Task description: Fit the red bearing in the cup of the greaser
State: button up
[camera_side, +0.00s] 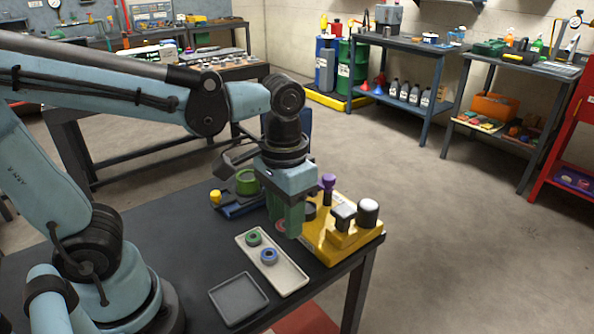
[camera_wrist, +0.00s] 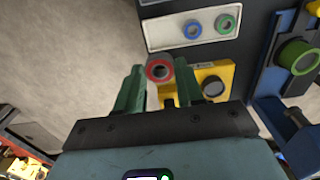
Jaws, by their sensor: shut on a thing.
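The yellow-based device (camera_side: 345,246), which I take to be the greaser, stands at the table's right edge. It carries a dark round cup (camera_side: 309,212), a purple knob (camera_side: 328,182) and grey-and-black blocks. In the wrist view the cup (camera_wrist: 213,88) lies right of the bearing, clearly apart from it. The bearing's height above the base cannot be told.
A pale tray (camera_side: 289,282) holds a green-ringed bearing (camera_side: 253,239) and a blue-ringed bearing (camera_side: 269,256). An empty grey tray (camera_side: 238,298) lies in front. The table's right edge is close.

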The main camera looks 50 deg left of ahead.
jog(key=r, duration=0.3)
jog(key=shift+w+a, duration=0.15)
jog(key=shift+w, duration=0.2)
jog(key=w+a+n, duration=0.6)
jog(key=w+a, duration=0.4)
jog(key=w, duration=0.2)
jog(key=shift+s+d+f, duration=0.1)
jog(key=shift+d+f, duration=0.05)
jog(key=shift+f, duration=4.4)
jog(key=shift+f, duration=0.8)
jog(key=o, duration=1)
